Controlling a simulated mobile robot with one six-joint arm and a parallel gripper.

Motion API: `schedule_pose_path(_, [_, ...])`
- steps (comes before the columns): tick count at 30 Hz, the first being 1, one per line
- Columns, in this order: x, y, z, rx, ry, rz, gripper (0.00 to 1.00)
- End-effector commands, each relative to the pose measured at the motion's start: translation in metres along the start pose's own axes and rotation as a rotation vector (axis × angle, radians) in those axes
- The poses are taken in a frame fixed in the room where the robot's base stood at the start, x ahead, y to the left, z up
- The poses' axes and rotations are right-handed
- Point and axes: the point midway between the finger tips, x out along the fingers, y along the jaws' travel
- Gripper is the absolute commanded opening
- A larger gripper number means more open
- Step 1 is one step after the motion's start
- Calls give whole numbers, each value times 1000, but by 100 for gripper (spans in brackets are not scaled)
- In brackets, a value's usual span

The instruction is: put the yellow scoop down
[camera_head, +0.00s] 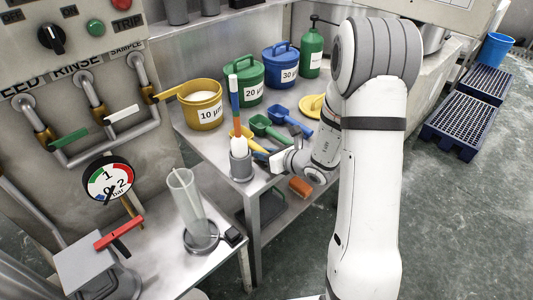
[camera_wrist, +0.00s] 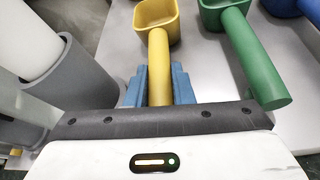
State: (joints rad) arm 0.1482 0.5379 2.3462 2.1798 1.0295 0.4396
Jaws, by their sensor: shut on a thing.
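The yellow scoop (camera_wrist: 158,60) has its handle between the two blue fingertips of my gripper (camera_wrist: 159,86), with its bowl pointing away from me. In the head view the yellow scoop (camera_head: 249,144) shows partly, behind the grey holder and beside my gripper (camera_head: 263,157) near the table's front edge. My gripper is shut on the handle. The scoop is low over the steel table (camera_head: 200,142); I cannot tell whether it touches the top. The fingers are partly hidden in the head view.
A green scoop (camera_wrist: 250,60) lies close to the right, with a blue scoop (camera_head: 290,120) beyond. A grey holder (camera_head: 241,166) with brushes stands close left. Yellow (camera_head: 201,113), green (camera_head: 246,84) and blue (camera_head: 280,65) tubs stand behind. A yellow lid (camera_head: 311,106) lies farther right.

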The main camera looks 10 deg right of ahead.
Motion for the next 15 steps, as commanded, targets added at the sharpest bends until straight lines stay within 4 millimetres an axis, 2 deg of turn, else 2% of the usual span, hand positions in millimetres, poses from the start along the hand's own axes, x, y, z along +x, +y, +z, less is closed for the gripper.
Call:
schedule_pose_path(1, [1,-1,-3,0,0,0,0])
schedule_pose_path(2, [1,-1,-3,0,0,0,22])
schedule_pose_path(3, [1,-1,-2,0,0,0,25])
schedule_pose_path(9, [0,-1,-2,0,0,-1,42])
schedule_pose_path(15, [0,-1,-2,0,0,-1,43])
